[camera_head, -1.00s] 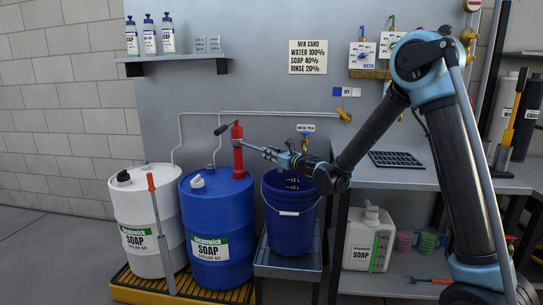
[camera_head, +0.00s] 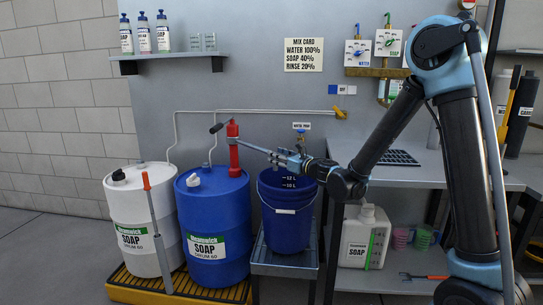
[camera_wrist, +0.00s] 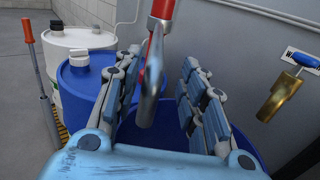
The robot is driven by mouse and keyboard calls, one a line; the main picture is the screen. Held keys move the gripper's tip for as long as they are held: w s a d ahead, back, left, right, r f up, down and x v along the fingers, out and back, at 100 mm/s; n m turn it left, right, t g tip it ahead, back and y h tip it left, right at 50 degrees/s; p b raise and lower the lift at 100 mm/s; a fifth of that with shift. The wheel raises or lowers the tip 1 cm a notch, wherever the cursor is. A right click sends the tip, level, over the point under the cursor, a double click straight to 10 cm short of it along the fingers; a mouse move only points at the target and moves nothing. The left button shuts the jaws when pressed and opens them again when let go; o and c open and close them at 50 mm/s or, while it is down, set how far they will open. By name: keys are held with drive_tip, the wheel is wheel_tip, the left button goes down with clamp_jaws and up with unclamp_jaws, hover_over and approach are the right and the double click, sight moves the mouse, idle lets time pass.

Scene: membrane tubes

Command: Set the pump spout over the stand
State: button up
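A red hand pump (camera_head: 233,150) stands on top of the blue soap drum (camera_head: 211,235). Its grey spout (camera_head: 254,148) points right, toward the blue bucket (camera_head: 287,222). The bucket stands on a low grey stand (camera_head: 285,263) right of the drum. My gripper (camera_head: 281,157) is above the bucket's rim, at the spout's outer end. In the wrist view the spout (camera_wrist: 148,100) lies between my two spread fingers (camera_wrist: 155,108), with gaps on both sides. My gripper is open. Part of the spout's end is hidden by my fingers in the head view.
A white soap drum (camera_head: 135,225) stands left of the blue drum on a yellow-edged pallet (camera_head: 165,290). A brass water tap (camera_wrist: 280,97) is on the wall behind the bucket. A grey workbench (camera_head: 400,173) with a white soap jug (camera_head: 360,235) below is at the right.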

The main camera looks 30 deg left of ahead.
drive_tip(key=shift+v, duration=2.25)
